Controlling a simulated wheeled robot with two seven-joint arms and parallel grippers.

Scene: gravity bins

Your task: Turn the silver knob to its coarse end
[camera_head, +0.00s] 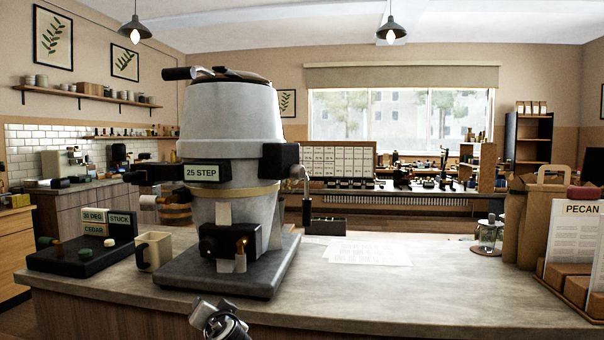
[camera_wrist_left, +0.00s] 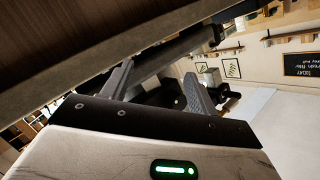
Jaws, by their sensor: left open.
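A large grey grinder (camera_head: 235,120) with a "25 STEP" plate (camera_head: 207,172) stands on a dark base on the counter in the head view. A small silver knob-like part (camera_head: 301,173) juts from the dark block on its right side, and a pale cylindrical knob (camera_head: 150,202) sits at its left. I cannot tell for sure which is the silver knob. In the left wrist view my left gripper (camera_wrist_left: 158,88) is open, its two fingers apart with nothing visibly held, close to a brown panel edge. My right gripper is not identifiable.
A dark stand (camera_head: 85,258) with small knobs and "30 DEG", "STUCK" and "CEDAR" labels and a cream mug (camera_head: 153,250) stand left of the grinder. Papers (camera_head: 368,251) lie on the counter to the right. A "PECAN" box display (camera_head: 575,250) and paper bag (camera_head: 525,220) fill the right end.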

